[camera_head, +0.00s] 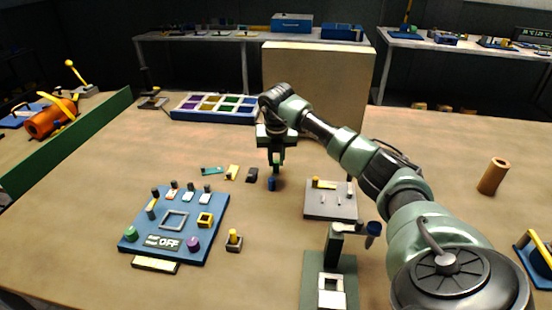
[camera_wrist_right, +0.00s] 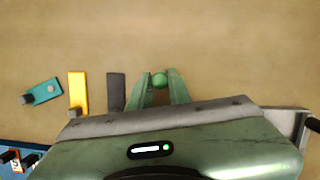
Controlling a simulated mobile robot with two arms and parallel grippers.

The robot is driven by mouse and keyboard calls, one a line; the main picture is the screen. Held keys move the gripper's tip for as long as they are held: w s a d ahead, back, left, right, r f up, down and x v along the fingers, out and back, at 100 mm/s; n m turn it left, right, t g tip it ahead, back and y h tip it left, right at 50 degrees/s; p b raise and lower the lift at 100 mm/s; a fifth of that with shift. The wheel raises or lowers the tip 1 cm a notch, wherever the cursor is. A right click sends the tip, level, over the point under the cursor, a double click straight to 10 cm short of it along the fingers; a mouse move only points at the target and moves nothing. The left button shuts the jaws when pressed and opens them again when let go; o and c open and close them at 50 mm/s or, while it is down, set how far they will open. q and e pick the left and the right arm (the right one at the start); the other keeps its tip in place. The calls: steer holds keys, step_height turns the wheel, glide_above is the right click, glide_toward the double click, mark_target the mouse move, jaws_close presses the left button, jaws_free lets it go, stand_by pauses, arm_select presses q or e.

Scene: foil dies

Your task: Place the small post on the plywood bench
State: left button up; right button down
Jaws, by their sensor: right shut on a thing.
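The small post (camera_head: 271,184) hangs below my right gripper (camera_head: 276,166) in the head view, with a blue lower part showing. In the right wrist view its round green top (camera_wrist_right: 160,79) sits between the two green fingertips (camera_wrist_right: 160,82), which are shut on it. The post looks upright, over or on a bare patch of the plywood bench (camera_head: 110,160); I cannot tell whether its foot touches the wood. My left gripper is not in view.
Teal (camera_head: 212,170), yellow (camera_head: 232,172) and dark (camera_head: 252,174) small pieces lie left of the post. A blue panel (camera_head: 135,225) stands front left, a grey plate (camera_head: 330,210) to the right. A compartment tray (camera_head: 180,112) and tan box (camera_head: 318,75) stand behind.

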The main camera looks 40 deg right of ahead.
steer(key=shift+f, duration=0.2)
steer(key=c, duration=1.3)
jaws_free()
steer(key=shift+r, duration=0.25)
steer(key=v, duration=1.2)
steer(key=shift+b, duration=0.4)
steer(key=shift+f, duration=0.1)
